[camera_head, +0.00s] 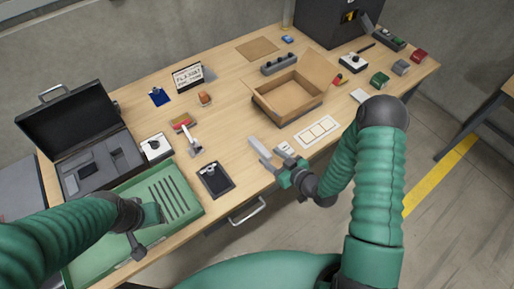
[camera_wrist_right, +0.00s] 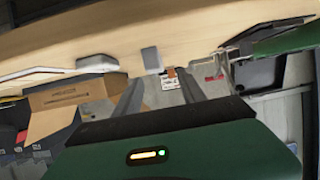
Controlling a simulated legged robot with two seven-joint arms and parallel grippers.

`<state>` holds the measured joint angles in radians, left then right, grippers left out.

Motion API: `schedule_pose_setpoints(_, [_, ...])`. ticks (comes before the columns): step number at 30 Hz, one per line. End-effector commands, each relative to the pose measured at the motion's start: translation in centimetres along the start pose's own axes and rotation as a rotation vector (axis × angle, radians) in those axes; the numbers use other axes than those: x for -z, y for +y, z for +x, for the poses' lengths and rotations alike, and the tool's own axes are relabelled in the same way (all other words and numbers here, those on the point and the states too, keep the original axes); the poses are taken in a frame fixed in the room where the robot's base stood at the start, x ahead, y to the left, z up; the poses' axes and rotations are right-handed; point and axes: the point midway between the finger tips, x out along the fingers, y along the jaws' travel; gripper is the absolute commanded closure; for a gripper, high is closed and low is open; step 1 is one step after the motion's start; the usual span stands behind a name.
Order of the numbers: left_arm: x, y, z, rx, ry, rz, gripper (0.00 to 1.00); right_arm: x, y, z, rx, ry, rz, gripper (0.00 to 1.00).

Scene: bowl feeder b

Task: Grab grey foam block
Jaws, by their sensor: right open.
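A small light grey block (camera_head: 257,146), which I take for the grey foam block, is near the front of the table, just ahead of my right gripper (camera_head: 270,160). In the right wrist view the grey block (camera_wrist_right: 152,58) shows on the wood, beyond and roughly between the finger tips. My right gripper (camera_wrist_right: 160,88) is open with nothing between its fingers. I cannot tell from the views whether a finger touches the block. My left gripper (camera_head: 142,222) hangs over the green tray (camera_head: 193,208); its jaws are not clear.
An open cardboard box (camera_head: 285,108) stands behind my right gripper. A white item (camera_head: 285,148) and a white card (camera_head: 317,132) lie to the right. A black tray (camera_head: 215,180) lies to the left. An open black case (camera_head: 75,130) stands at far left.

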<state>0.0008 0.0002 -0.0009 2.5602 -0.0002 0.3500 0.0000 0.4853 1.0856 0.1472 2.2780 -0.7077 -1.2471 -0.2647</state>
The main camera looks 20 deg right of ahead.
Motion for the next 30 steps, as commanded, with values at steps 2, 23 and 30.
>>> schedule_pose_setpoints(2, [0.0,0.0,-0.1,0.0,0.0,0.001,0.64,-0.1,0.5,1.0,-0.001,0.002,0.004,0.52])
schedule_pose_setpoints(23, [0.2,0.0,-1.0,0.0,0.0,0.001,0.64,-0.3,-0.2,6.7,-0.002,0.0,0.004,0.62])
schedule_pose_setpoints(30, [0.2,0.1,-1.0,0.0,0.0,0.001,0.64,-0.4,0.1,6.7,-0.001,0.0,0.007,0.94])
